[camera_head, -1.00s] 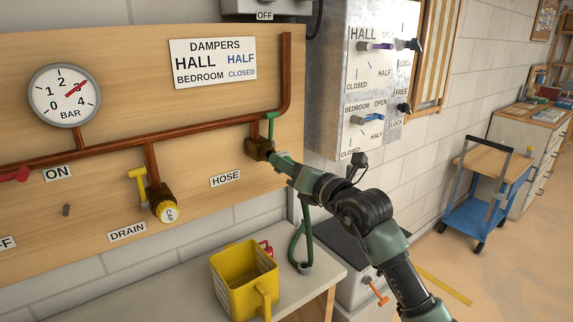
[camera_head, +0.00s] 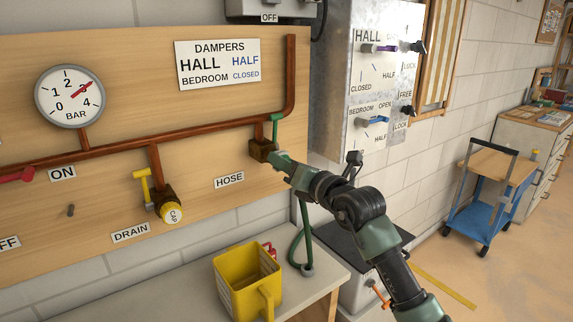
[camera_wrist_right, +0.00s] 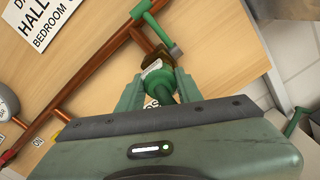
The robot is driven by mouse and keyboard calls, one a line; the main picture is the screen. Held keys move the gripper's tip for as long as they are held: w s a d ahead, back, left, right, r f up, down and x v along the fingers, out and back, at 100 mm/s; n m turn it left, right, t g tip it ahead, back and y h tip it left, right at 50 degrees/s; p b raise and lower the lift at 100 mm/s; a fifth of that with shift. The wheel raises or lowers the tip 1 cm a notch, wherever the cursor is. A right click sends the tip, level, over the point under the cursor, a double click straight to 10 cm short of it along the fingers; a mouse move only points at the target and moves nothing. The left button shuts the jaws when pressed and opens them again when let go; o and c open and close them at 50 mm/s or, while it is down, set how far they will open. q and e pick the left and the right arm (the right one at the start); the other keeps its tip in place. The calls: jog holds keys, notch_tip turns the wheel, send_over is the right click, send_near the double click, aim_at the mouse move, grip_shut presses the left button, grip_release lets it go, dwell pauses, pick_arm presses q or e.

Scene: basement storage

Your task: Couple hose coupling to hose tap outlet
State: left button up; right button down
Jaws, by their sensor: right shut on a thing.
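The hose tap (camera_head: 262,149) is a brown metal body with a green lever, on the copper pipe above the HOSE label. It also shows in the wrist view (camera_wrist_right: 151,48). My right gripper (camera_head: 277,160) is right at the tap's outlet side. In the wrist view its two green fingers (camera_wrist_right: 160,88) are shut on the green hose coupling (camera_wrist_right: 160,80). A pale ring shows between the coupling and the tap. The coupling is in line with the outlet and very close; I cannot tell whether it is seated. My left gripper is not in view.
A green hose (camera_head: 296,248) hangs below my right arm. A yellow jug (camera_head: 235,285) stands on the bench (camera_head: 185,292). The drain tap (camera_head: 165,203) is left of the hose tap. A metal damper box (camera_head: 340,90) is on the wall at the right.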

jog(key=shift+w+a, duration=0.2)
jog(key=shift+w, duration=0.05)
jog(key=c, duration=0.9)
grip_release()
jog(key=shift+o, duration=0.2)
jog(key=b+v, duration=0.1)
jog(key=v, duration=0.6)
jog(key=shift+s+d, duration=0.25)
jog(key=shift+s, duration=0.05)
jog(key=shift+a, duration=0.1)
